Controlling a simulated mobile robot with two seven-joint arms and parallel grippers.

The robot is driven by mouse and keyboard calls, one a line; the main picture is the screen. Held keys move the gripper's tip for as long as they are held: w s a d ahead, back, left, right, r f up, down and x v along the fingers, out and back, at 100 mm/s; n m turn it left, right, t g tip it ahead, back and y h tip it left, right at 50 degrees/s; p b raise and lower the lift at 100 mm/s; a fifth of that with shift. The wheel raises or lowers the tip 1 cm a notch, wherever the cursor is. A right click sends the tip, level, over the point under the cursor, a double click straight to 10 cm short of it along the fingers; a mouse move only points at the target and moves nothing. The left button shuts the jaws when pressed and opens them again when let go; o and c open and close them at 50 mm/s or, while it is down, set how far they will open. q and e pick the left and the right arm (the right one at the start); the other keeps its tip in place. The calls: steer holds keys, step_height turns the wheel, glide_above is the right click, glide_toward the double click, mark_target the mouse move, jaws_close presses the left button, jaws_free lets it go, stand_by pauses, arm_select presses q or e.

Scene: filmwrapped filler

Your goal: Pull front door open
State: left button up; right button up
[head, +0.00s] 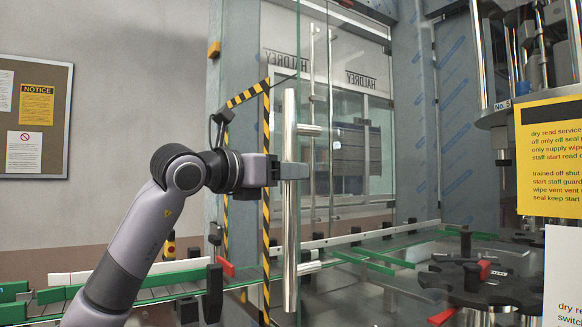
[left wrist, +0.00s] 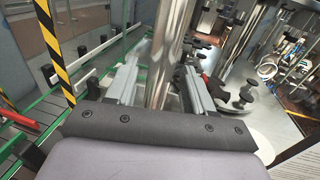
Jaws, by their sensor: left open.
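The front door is a clear glass panel (head: 345,130) with a black-and-yellow striped edge (head: 266,215). Its handle is a long upright metal bar (head: 290,235) on short standoffs. My left gripper (head: 298,171) is at the upper half of the bar, and one finger hides a short piece of it in the head view. In the left wrist view the bar (left wrist: 172,45) passes between the two spread fingers of my left gripper (left wrist: 162,75). The gripper is open, around the bar and not closed on it. Whether a finger touches the bar is unclear. My right gripper is not in view.
Behind the glass are a green-edged conveyor (head: 380,262) and a black star-shaped wheel (head: 490,285). A yellow sign (head: 550,150) and a white sign (head: 563,275) stand at the right. A notice board (head: 40,115) hangs on the left wall.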

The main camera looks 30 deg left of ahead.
arm_select(q)
steer(key=shift+w+d, duration=0.2)
steer(key=shift+w, duration=0.55)
jaws_close()
steer(key=shift+s+a, duration=0.1)
